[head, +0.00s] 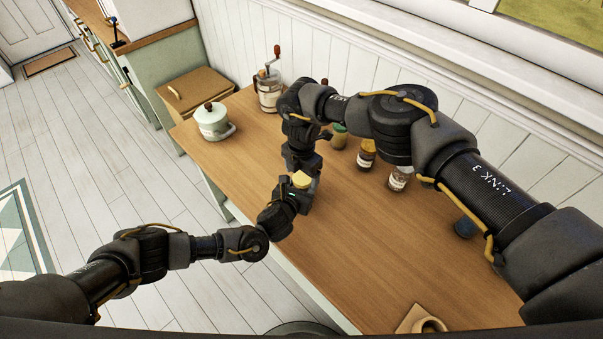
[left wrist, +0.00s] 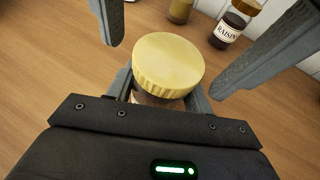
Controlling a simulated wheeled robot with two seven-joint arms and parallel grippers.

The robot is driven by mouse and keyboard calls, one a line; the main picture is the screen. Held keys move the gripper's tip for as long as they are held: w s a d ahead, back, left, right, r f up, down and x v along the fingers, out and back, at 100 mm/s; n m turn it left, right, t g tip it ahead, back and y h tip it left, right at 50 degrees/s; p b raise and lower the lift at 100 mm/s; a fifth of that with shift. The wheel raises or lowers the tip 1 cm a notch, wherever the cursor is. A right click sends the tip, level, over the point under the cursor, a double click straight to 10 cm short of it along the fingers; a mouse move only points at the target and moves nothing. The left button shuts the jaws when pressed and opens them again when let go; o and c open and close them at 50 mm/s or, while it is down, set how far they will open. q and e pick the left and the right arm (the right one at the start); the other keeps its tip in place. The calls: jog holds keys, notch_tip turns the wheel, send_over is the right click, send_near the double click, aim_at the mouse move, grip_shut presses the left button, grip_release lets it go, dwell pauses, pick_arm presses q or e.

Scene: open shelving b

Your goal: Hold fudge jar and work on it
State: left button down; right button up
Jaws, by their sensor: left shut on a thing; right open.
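The fudge jar, with a ribbed pale yellow lid (head: 301,180), is near the front edge of the wooden counter (head: 350,255). The lid fills the middle of the left wrist view (left wrist: 168,62). My left gripper (head: 298,194) is shut on the jar's body below the lid; the body and its label are mostly hidden. My right gripper (head: 302,165) comes down from above. Its two open fingers show in the left wrist view (left wrist: 165,70), one on each side of the lid and apart from it. I cannot tell whether the jar touches the counter.
A raisin jar (left wrist: 231,27) and other jars (head: 366,154) stand behind, toward the wall. A dark blue jar (head: 464,227) is at the right. A white canister (head: 213,121) and a hand grinder (head: 268,90) stand at the left end. The counter's front middle is clear.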

notch_tip(320, 180, up, 12)
dwell(0.6)
pick_arm(q)
jog(key=c, duration=0.5)
grip_release()
jog(key=v, duration=1)
jog(key=shift+s+a+r, duration=0.15)
jog(key=shift+s, duration=0.2)
pick_arm(e)
jog(key=shift+f, duration=0.15)
pick_arm(q)
jog(key=shift+a, duration=0.1)
pick_arm(e)
jog(key=shift+a, duration=0.1)
